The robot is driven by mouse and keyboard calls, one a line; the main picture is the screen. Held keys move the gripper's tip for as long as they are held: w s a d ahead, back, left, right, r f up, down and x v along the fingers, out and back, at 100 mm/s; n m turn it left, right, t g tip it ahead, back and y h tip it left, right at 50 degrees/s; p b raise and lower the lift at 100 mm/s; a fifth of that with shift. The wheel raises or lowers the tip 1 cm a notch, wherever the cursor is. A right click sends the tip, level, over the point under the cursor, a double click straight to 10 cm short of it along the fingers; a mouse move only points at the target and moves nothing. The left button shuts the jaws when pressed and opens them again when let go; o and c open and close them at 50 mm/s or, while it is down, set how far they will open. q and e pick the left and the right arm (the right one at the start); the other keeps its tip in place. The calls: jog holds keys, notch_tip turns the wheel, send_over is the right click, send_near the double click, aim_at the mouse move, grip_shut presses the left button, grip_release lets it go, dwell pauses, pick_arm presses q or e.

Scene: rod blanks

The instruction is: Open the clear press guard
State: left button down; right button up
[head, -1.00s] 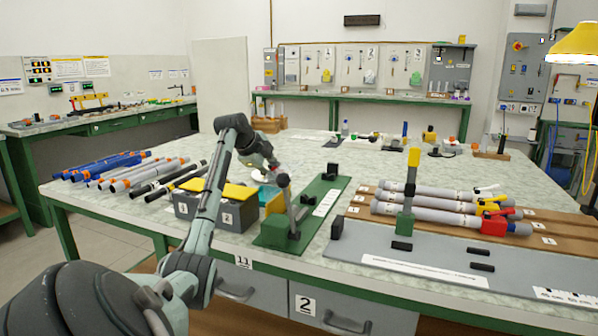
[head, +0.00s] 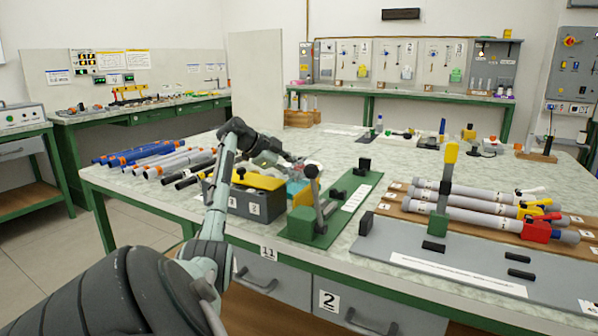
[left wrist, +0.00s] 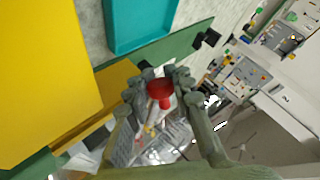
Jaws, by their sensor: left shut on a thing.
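The press stands on a green base (head: 310,230) near the table's front edge, with a grey lever topped by a black knob (head: 312,171). My left gripper (head: 297,163) reaches over the table behind the press, close to this lever. In the left wrist view a red knob (left wrist: 160,89) sits between the two fingers of the left gripper (left wrist: 158,88), which are shut on it. Clear, see-through material shows below the knob, probably the guard; its outline is hard to make out. In the head view the guard is mostly hidden. My right gripper is out of view.
A dark grey bin with a yellow lid (head: 258,181) stands just left of the press. Blue, grey and black rods lie further left. A grey fixture plate (head: 450,270) and several grey tubes on a brown board lie right. A teal tray (left wrist: 137,22) is close to the gripper.

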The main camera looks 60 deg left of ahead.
pick_arm(q)
jog(key=shift+s, duration=0.1)
jog(key=c, duration=1.3)
grip_release()
jog(key=v, duration=1.2)
jog(key=shift+r, duration=0.1)
jog(key=shift+s, duration=0.15)
